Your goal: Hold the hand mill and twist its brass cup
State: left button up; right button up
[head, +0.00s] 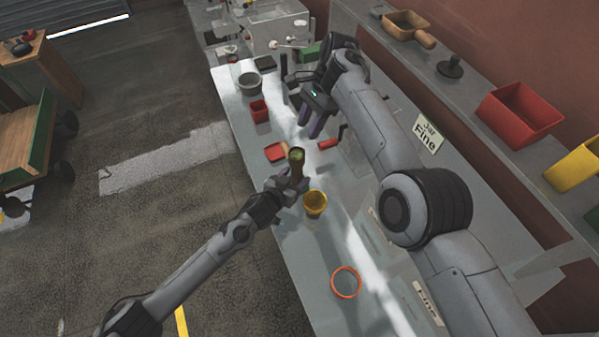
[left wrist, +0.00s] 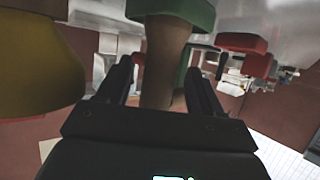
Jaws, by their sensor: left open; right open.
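My right gripper (head: 318,125) is open and empty, above the bench beyond the mill.
On the bench (head: 290,250) are a grey bowl (head: 249,83), a red box (head: 259,111), a red-handled tool (head: 330,141), a red scoop-like piece (head: 275,152) and an orange ring (head: 346,282). A shelf on the right holds a red bin (head: 520,115) and a yellow bin (head: 575,165).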

pick_arm(q)
jog(key=shift+x, duration=1.85)
